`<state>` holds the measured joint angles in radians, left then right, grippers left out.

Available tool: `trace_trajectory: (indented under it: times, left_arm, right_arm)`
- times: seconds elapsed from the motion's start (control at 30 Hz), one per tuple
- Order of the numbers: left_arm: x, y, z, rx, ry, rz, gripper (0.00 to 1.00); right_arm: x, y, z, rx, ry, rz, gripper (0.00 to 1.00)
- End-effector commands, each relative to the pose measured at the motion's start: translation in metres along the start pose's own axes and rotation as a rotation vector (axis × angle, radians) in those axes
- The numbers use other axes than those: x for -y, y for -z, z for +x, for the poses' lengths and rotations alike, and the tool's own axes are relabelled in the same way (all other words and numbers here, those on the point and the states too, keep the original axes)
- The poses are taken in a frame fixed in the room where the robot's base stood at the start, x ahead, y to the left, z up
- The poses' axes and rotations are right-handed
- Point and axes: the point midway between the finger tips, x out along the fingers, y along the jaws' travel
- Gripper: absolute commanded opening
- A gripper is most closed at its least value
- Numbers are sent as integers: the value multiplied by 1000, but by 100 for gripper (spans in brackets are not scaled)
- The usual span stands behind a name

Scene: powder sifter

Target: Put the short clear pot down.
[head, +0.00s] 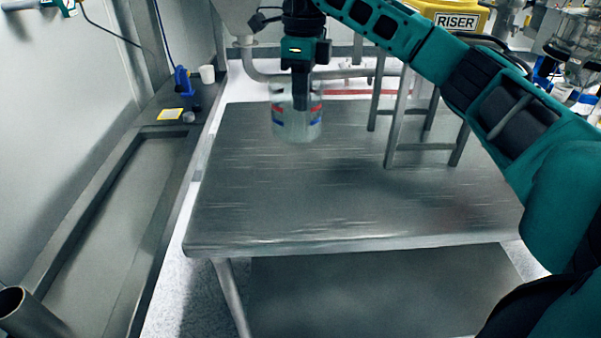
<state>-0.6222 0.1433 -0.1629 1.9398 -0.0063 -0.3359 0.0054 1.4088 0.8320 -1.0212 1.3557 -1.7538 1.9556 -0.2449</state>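The short clear pot (297,128) is see-through, with red and blue marks on its side. It is upright at the back left part of the metal table (330,215). My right gripper (300,100) points down at the pot from above, its arm coming in from the right. Its dark fingers overlap the pot's upper part and appear shut on its wall. Whether a finger is inside the pot is unclear. I cannot tell whether the pot's base touches the table. My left gripper is not clearly in view.
A metal-legged stand (402,120) rises from the table to the right of the pot. A dark side bench (110,210) runs along the left, with a white cup (207,74). The table's front and middle are clear.

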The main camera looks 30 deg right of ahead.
Motion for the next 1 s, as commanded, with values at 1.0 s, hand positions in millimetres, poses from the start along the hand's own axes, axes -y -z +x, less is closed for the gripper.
trace_trajectory:
  times: [1.0]
  left_arm:
    - [-1, -7, 2, 5, -1, -2, 100]
  right_arm:
    - [4, 2, 153, 1, 2, -4, 0]
